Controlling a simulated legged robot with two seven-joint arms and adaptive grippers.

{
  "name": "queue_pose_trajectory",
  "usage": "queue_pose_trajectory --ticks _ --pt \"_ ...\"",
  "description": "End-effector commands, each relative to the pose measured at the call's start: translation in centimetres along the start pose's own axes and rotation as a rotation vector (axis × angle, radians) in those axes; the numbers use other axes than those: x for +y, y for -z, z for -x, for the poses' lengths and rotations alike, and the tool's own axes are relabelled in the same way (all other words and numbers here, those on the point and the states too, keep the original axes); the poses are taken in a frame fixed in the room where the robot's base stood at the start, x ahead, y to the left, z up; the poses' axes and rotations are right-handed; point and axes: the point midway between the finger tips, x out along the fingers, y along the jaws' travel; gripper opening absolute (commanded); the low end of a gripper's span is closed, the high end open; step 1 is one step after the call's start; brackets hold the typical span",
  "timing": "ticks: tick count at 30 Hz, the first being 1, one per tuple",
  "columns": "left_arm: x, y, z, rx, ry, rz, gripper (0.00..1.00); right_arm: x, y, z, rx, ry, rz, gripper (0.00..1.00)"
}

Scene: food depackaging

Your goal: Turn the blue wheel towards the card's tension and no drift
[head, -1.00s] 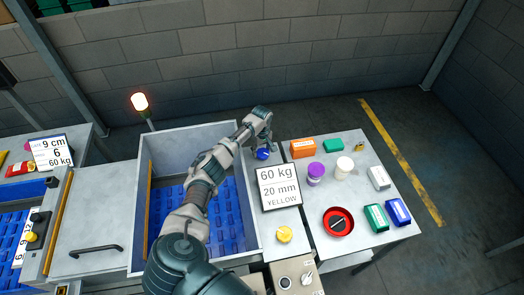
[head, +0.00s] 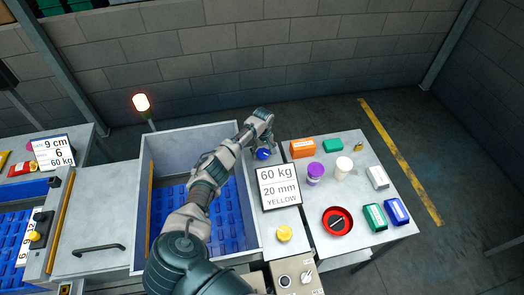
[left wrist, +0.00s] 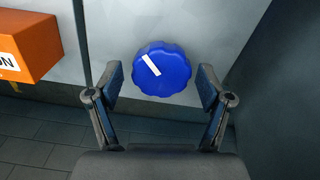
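The blue wheel (head: 264,154) sits on the grey panel behind the card. In the left wrist view the wheel (left wrist: 163,70) has a scalloped rim and a white mark pointing to the upper left. My left gripper (head: 264,146) is right at the wheel. In the left wrist view its fingers (left wrist: 160,88) are spread, one on each side of the wheel, with gaps between pads and rim. The card (head: 279,187) reads 60 kg, 20 mm, YELLOW. A yellow knob (head: 284,233) sits in front of the card. My right gripper is not in view.
A side table on the right carries an orange box (head: 302,148), a purple-lidded jar (head: 315,172), a red round dish (head: 338,221) and several small boxes. A deep grey bin (head: 145,190) with a blue floor lies under my left arm. A lamp (head: 140,102) glows orange-red.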

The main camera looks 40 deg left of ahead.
Motion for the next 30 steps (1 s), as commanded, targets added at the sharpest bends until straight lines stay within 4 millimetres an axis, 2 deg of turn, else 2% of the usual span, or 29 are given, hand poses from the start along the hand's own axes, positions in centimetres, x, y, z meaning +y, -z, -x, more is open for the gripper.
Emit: queue_pose_trajectory --ticks 11,14,24,30 --pt "-0.1 0.5 0.4 0.002 -0.004 0.003 0.84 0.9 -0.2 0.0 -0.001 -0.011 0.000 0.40" --pt "-0.1 0.6 1.8 0.003 -0.006 0.003 0.84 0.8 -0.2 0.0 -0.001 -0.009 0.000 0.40" --pt "0.0 0.3 9.2 0.006 -0.004 0.002 0.84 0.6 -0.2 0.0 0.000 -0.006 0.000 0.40" --pt "0.1 0.1 11.6 0.005 -0.001 0.002 0.84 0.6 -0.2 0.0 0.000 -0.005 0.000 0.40"
